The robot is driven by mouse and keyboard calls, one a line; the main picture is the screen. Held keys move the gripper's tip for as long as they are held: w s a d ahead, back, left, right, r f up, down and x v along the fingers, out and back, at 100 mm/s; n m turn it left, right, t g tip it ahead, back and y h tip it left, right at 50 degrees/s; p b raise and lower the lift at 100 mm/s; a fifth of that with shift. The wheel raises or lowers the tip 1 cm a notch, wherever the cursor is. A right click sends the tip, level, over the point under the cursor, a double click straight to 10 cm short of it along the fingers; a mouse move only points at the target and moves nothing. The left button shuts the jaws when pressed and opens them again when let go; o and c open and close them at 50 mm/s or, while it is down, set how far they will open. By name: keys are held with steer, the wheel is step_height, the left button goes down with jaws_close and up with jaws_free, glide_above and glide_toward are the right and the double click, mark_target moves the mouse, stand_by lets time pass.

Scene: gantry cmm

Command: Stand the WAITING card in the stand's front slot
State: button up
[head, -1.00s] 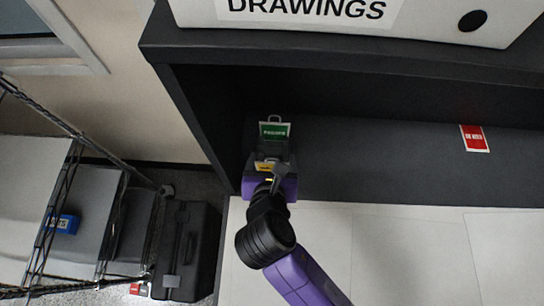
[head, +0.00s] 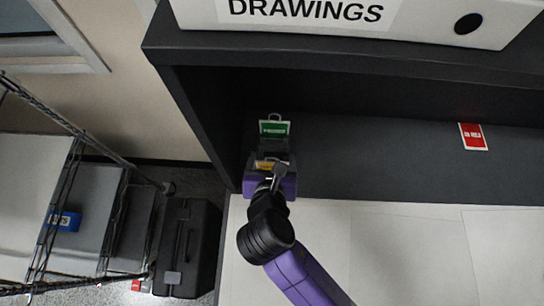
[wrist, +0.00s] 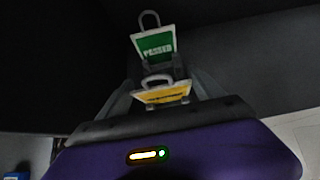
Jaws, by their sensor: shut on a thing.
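The yellow card (wrist: 163,95), which has a grey loop handle, is between the fingers of my gripper (wrist: 165,97) in the wrist view. Its lettering is too small to read for certain. In the head view the yellow card (head: 264,165) shows as a small strip, partly hidden by my gripper (head: 268,168). The dark stand (head: 272,146) is just beyond it. A green PASSED card (wrist: 156,46) stands upright at the stand's back, and it also shows in the head view (head: 273,128). My fingers hide the front slot, so I cannot tell whether the yellow card is in it.
A red card (head: 473,136) lies on the dark surface to the right. A shelf above holds a white DRAWINGS box (head: 420,20). A dark panel (head: 190,110) borders the stand's left side. The dark surface between the stand and the red card is clear.

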steer(key=shift+s+f, duration=0.15)
steer(key=shift+f, duration=0.05)
steer(key=o, duration=1.4)
steer(key=shift+c, duration=0.2)
steer(key=shift+r, duration=0.1)
steer(key=shift+c, duration=0.6)
steer(key=shift+r, duration=0.2)
steer(key=shift+r+p, duration=2.25)
steer(key=shift+p, duration=0.95)
steer(key=shift+r, duration=1.1)
